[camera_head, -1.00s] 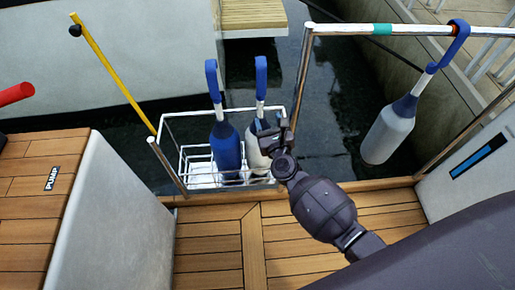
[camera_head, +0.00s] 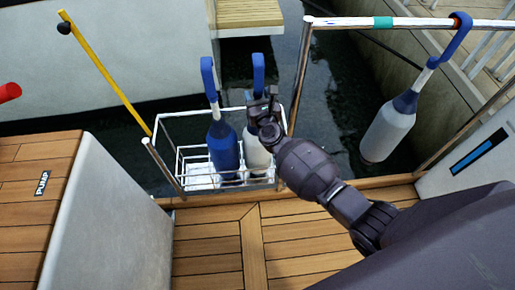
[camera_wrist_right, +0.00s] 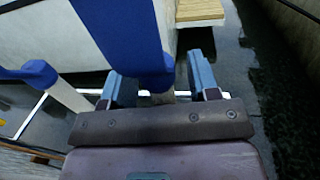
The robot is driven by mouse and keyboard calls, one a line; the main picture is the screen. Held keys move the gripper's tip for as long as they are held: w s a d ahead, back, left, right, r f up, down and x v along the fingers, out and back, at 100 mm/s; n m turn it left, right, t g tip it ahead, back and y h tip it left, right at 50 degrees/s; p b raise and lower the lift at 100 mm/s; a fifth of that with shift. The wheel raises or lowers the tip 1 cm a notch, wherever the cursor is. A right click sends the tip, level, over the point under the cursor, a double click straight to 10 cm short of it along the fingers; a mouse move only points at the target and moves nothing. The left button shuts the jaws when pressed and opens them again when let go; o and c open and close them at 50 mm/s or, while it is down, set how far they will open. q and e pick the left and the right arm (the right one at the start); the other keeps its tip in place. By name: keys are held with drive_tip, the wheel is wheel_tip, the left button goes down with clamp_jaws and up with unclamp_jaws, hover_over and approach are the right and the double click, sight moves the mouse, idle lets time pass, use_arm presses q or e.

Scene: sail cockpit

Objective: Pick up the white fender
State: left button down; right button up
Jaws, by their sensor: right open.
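A white fender (camera_head: 256,152) with a blue top loop (camera_head: 258,72) stands in a wire rack, right of a blue fender (camera_head: 222,150). A second white fender (camera_head: 387,132) hangs by a blue loop from the rail at right. My right gripper (camera_head: 263,102) is at the upper part of the racked white fender and partly hides it. In the right wrist view my right gripper (camera_wrist_right: 162,85) is open, with a broad blue strap (camera_wrist_right: 128,35) just past and partly between its fingers. I cannot tell whether they touch. My left gripper is not in view.
The wire rack (camera_head: 180,160) stands at the deck's edge above dark water. A metal rail (camera_head: 345,22) runs right of it. A yellow pole (camera_head: 105,75) leans at left. White cockpit walls (camera_head: 105,215) flank the wooden deck (camera_head: 215,255).

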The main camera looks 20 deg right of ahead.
drive_tip(key=shift+w+d+f, duration=0.1)
drive_tip(key=shift+w, duration=0.7)
clamp_jaws()
